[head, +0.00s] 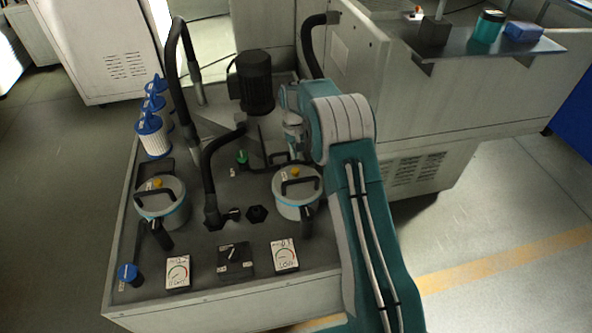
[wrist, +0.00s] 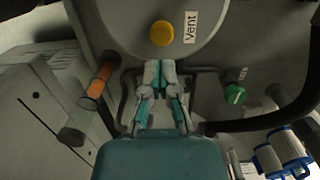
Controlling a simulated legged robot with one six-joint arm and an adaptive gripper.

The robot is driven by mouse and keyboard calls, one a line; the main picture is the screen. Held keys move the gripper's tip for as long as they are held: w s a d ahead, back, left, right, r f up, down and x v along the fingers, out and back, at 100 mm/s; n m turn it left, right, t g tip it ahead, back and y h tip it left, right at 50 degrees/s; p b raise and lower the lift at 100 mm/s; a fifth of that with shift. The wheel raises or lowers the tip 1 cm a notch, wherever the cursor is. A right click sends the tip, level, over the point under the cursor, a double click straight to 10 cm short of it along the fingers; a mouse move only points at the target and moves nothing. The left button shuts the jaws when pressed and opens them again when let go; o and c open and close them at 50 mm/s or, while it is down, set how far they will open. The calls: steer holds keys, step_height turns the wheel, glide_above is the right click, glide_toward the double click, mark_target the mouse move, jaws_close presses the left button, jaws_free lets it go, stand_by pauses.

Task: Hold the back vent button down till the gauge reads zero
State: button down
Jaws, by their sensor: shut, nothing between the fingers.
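Two round grey pots with teal bands stand on the machine top in the head view. The right pot (head: 297,200) has a yellow button (head: 294,171) on its lid; the left pot (head: 160,204) has another (head: 157,183). In the wrist view a yellow button (wrist: 162,33) sits beside a "Vent" label (wrist: 190,27). My gripper (wrist: 160,68) is shut and empty, its tips just below that button in the picture; contact is not visible. In the head view my gripper (head: 296,146) is above and behind the right pot, partly hidden. Two gauges, left (head: 178,273) and right (head: 285,255), are too small to read surely.
A black motor (head: 252,82) and black hoses (head: 212,165) stand close by. A green knob (head: 242,158) is left of the right pot. Blue-capped filters (head: 152,135) line the left edge. A shelf (head: 470,37) holds small items at upper right.

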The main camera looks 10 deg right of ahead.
mark_target(295, 169)
steer(key=f, duration=0.3)
steer(key=shift+s+a+f, duration=0.2)
steer(key=shift+f, duration=0.35)
steer(key=shift+d+f, duration=0.1)
steer(key=shift+f, duration=0.45)
steer(key=shift+w+r, duration=0.25)
steer(key=shift+w, duration=0.5)
steer(key=shift+w+r, duration=0.25)
steer(key=shift+w, duration=0.5)
step_height(295, 169, up, 12)
steer(key=w, duration=0.1)
steer(key=shift+w, duration=0.15)
